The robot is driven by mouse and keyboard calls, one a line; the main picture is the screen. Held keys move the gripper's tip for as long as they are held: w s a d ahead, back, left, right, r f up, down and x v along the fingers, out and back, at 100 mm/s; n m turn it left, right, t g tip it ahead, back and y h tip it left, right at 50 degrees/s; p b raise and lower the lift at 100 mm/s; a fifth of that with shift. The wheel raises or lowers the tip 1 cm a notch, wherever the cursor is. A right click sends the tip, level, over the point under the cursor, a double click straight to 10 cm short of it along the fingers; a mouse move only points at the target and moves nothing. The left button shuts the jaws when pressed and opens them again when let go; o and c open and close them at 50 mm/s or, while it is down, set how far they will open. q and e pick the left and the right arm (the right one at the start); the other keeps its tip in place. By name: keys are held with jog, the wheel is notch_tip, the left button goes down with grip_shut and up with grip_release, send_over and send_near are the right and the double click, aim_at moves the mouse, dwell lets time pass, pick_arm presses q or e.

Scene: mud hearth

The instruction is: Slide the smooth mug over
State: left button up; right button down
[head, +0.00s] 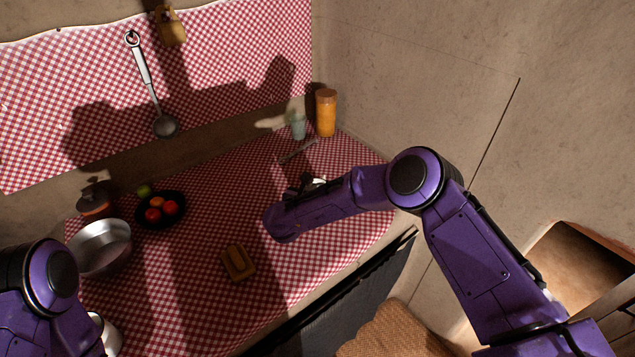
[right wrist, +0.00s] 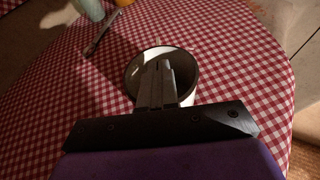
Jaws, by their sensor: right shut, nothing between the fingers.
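A white mug with a dark inside (right wrist: 189,99) stands upright on the checked cloth in the right wrist view. In the head view it is mostly hidden behind my right gripper (head: 305,184). My right gripper (right wrist: 158,68) is shut and empty, its fingers reaching over the mug's opening. I cannot tell whether the fingertips are inside the mug or touching it. Another white vessel (head: 111,337) shows partly behind my left arm at the lower left. My left gripper is out of view.
A pale green cup (head: 298,128), an orange jar (head: 326,113) and a metal utensil (head: 300,151) are at the back corner. A dark fruit bowl (head: 178,213), a metal pan (head: 103,247) and a yellow-brown block (head: 238,262) lie left. Cloth between block and right gripper is clear.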

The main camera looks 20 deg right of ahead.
jog(key=shift+r, duration=0.15)
jog(key=s+a+r+b, duration=0.1)
jog(key=s+a+b, duration=0.3)
jog(key=s+a, duration=0.3)
jog(key=shift+s+a+r, duration=0.15)
jog(key=shift+s+a, duration=0.1)
jog(key=shift+s, duration=0.95)
